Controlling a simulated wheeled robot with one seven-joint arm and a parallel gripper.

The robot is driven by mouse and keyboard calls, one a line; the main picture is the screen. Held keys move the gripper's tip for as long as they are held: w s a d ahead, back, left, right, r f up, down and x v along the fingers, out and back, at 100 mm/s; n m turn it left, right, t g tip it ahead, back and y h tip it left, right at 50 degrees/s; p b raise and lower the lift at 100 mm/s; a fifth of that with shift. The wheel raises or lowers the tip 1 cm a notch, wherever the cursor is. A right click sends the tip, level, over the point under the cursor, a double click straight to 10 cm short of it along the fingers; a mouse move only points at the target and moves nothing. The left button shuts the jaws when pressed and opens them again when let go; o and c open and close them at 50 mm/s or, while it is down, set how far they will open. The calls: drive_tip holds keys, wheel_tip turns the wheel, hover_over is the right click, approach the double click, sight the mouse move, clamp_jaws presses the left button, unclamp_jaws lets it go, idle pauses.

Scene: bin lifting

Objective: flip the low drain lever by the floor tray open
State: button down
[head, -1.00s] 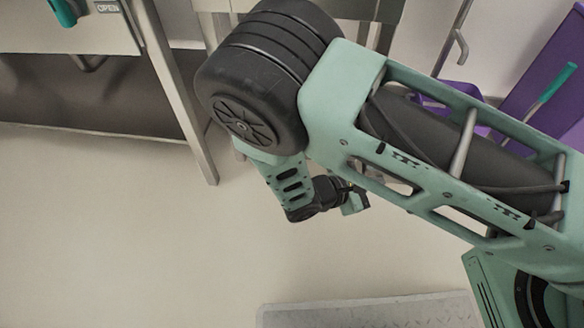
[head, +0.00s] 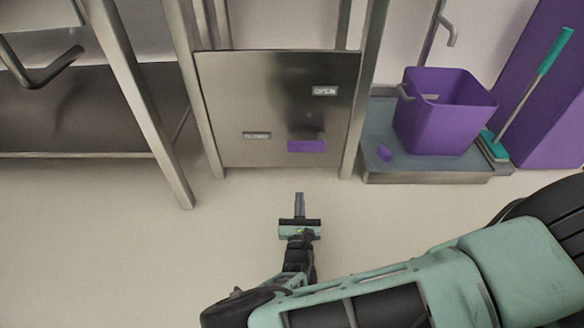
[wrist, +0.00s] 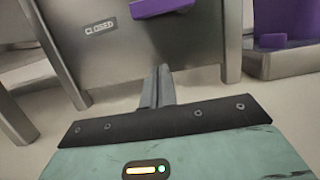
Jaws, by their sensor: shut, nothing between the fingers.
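The drain lever has a purple handle (head: 306,146) low on a steel panel (head: 225,90). It lies level, to the right of the CLOSED label (head: 257,135) and below the OPEN label (head: 325,90). In the wrist view the purple handle (wrist: 160,8) is at the top edge, partly cut off, beside the CLOSED label (wrist: 101,28). My gripper (head: 299,196) is shut and empty, in front of and below the handle, apart from it. In the wrist view its fingers (wrist: 158,85) point toward the panel's lower part.
Steel legs (head: 150,115) stand left of the panel. The floor (head: 100,240) in front is clear.

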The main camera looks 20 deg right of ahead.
sight(307, 143)
drive_tip(key=shift+w, duration=0.15)
drive_tip(key=w+d+r, duration=0.3)
drive_tip(key=w+r, duration=0.3)
drive_tip(key=w, duration=0.3)
drive_tip(key=shift+r, duration=0.2)
drive_tip(key=shift+r, duration=0.1)
idle(0.5)
drive_tip(key=shift+a+r+m+p, duration=0.1)
drive_tip(key=shift+r+m+p, duration=0.05)
drive_tip(key=shift+m+p, duration=0.3)
